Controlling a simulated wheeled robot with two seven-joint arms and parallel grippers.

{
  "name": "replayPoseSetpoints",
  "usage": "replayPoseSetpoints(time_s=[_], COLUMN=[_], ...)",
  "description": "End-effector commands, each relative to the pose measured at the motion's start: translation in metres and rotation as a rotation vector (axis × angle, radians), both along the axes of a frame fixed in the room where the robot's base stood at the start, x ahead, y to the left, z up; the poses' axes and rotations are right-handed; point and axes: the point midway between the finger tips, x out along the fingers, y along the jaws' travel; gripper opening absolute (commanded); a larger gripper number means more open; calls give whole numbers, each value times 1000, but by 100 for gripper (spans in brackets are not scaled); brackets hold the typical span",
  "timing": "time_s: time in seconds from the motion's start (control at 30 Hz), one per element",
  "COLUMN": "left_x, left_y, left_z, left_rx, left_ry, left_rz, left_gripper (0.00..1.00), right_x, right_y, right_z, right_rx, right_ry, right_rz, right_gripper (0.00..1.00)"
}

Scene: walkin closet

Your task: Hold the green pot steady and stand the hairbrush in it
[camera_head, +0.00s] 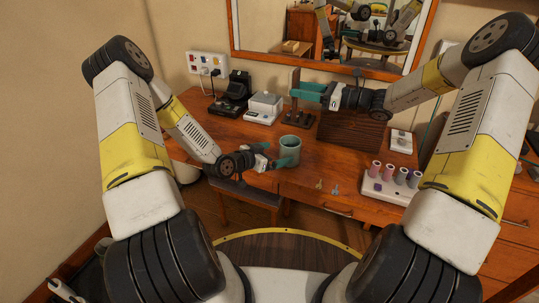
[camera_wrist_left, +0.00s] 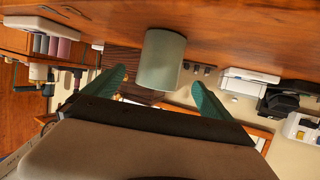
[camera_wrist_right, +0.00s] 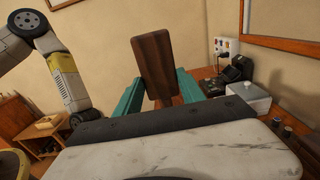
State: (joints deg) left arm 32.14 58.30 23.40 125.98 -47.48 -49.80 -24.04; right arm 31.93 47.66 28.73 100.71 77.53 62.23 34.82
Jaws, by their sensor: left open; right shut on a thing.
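The green pot (camera_head: 289,152) stands upright near the front of the wooden dressing table. My left gripper (camera_head: 274,156) is open beside it, level with the tabletop. In the left wrist view the pot (camera_wrist_left: 161,62) is between the two spread fingers, with a gap to each. My right gripper (camera_head: 300,92) is shut on the brown wooden hairbrush (camera_wrist_right: 154,62), well above the table behind the pot. The brush (camera_head: 295,77) is held roughly upright. Its lower end is hidden in the right wrist view.
Several colored rollers stand on a white base (camera_head: 388,186) at the right. A dark slatted box (camera_head: 350,132) is behind the pot. A white device (camera_head: 264,106) and a black device (camera_head: 232,94) stand at the back left. Two small items (camera_head: 328,187) lie near the front edge.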

Motion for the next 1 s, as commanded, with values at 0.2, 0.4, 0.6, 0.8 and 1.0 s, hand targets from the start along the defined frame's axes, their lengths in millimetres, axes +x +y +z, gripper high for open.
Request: replayPoseSetpoints(time_s=[0.2, 0.4, 0.6, 0.8, 1.0], left_x=[31, 52, 62, 63, 63], left_y=[-28, -45, -53, -54, -53], left_z=[-15, -25, -29, -30, -30], left_rx=[0, 0, 1, 1, 1], left_ry=[0, 0, 1, 2, 2], left_rz=[-2, -1, 0, 0, 0], left_gripper=[96, 96, 96, 96, 75], right_x=[0, 0, 0, 0, 0], right_y=[0, 0, 0, 0, 0], right_z=[0, 0, 0, 0, 0], right_rx=[0, 0, 0, 0, 0], right_ry=[0, 0, 0, 0, 0], right_rz=[0, 0, 0, 0, 0], right_gripper=[5, 5, 5, 5, 5])
